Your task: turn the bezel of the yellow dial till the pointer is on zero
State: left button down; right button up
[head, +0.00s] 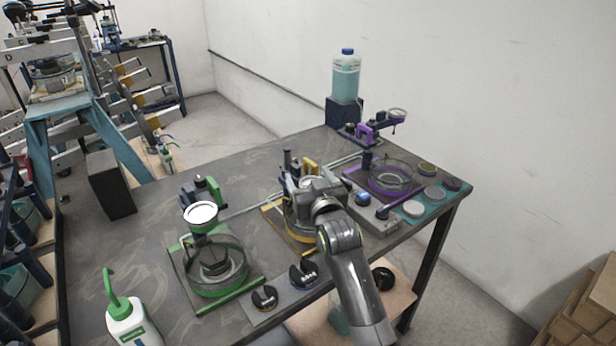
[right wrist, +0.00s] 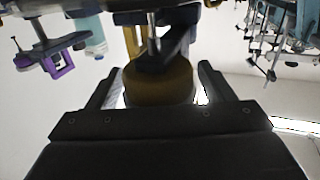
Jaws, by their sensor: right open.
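The yellow lever frame (head: 272,208) stands mid-table, with a round glass-walled part on a yellow-edged base. Its dial is mostly hidden in the head view behind my right gripper (head: 313,183), which is over the frame. In the right wrist view a dark yellow round body (right wrist: 160,82), which looks like the dial, sits between the two spread fingers of my right gripper (right wrist: 155,88). The fingers are open, one on each side; I cannot tell whether they touch it. The dial face, pointer and zero mark are hidden. My left gripper is out of view.
A green lever frame (head: 175,262) with a white-faced dial (head: 201,213) stands to the left, a purple one (head: 345,172) to the right. Black weights (head: 264,298) lie at the front edge. A green-capped bottle (head: 130,325) stands front left.

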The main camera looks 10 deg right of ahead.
jog(key=shift+c, duration=0.8)
jog(key=c, duration=0.8)
jog(key=shift+n+y+p, duration=0.5)
jog(key=shift+y, duration=0.3)
jog(key=shift+a+f+n+y, duration=0.1)
jog(key=shift+n+y, duration=0.2)
jog(key=shift+y, duration=0.1)
jog(key=shift+f+n+g+y+b, duration=0.1)
jog(key=shift+n+g+y+b, duration=0.4)
jog(key=shift+y+b, duration=0.6)
pick_arm(q)
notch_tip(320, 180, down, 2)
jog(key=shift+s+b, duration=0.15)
jog(key=shift+b, duration=0.25)
pick_arm(e)
jog(key=shift+a+r+n, duration=0.15)
jog(key=shift+r+n, duration=0.05)
jog(key=shift+n, duration=0.1)
